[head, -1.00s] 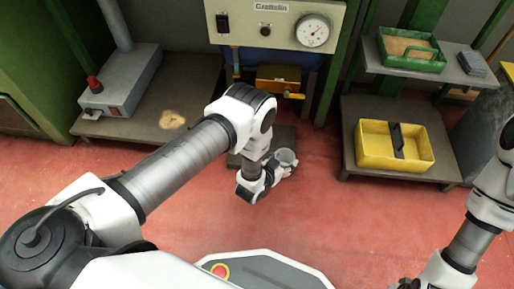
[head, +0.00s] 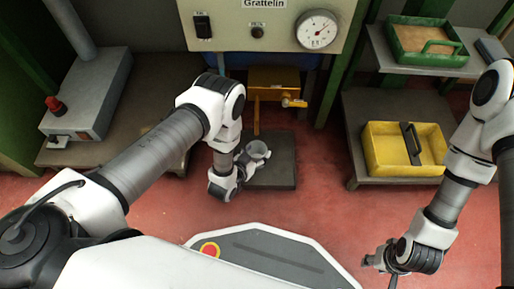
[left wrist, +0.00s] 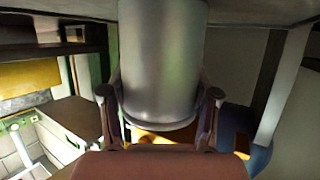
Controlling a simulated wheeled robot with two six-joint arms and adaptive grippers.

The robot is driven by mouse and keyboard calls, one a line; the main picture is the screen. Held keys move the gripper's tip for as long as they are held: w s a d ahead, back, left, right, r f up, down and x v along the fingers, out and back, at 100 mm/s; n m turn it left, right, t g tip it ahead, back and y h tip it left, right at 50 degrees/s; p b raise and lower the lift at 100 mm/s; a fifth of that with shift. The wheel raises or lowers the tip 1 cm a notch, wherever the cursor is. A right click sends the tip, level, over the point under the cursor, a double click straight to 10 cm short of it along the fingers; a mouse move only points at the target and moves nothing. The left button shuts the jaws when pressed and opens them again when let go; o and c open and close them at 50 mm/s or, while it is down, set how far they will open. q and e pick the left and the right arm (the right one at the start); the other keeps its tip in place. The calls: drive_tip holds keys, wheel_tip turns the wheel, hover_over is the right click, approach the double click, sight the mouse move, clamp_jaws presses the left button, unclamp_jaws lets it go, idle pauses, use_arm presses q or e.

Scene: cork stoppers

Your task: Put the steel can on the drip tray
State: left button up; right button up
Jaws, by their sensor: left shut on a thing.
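The steel can (head: 259,149) is a small grey cylinder with an open top. My left gripper (head: 248,160) is shut on it and holds it upright. In the left wrist view the can (left wrist: 162,65) fills the middle, with a finger of my left gripper (left wrist: 160,112) on each side. The drip tray (head: 282,174) looks like a dark flat slab on the floor below the brass tap. The can appears over its left back part; I cannot tell whether it touches. My right gripper (head: 376,260) is at the lower right, away from the can; its finger opening is unclear.
A machine with a dial gauge (head: 317,30) stands behind, its brass tap (head: 290,99) above the slab. A yellow crate (head: 378,168) sits on a low bench at right, below a green tray (head: 398,62). A grey device (head: 90,95) stands left. Red floor is open in front.

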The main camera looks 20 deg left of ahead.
use_arm(q)
drive_tip(key=shift+s+r, duration=0.1)
drive_tip(key=shift+r, duration=0.15)
drive_tip(key=shift+f, duration=0.3)
drive_tip(key=o, duration=1.4)
drive_tip(key=shift+r, duration=0.1)
drive_tip(key=shift+s+r, duration=0.1)
drive_tip(key=shift+r, duration=0.25)
drive_tip(key=p+v, duration=0.7)
drive_tip(key=v, duration=0.4)
drive_tip(key=shift+s+a, duration=0.15)
drive_tip(key=shift+s, duration=0.2)
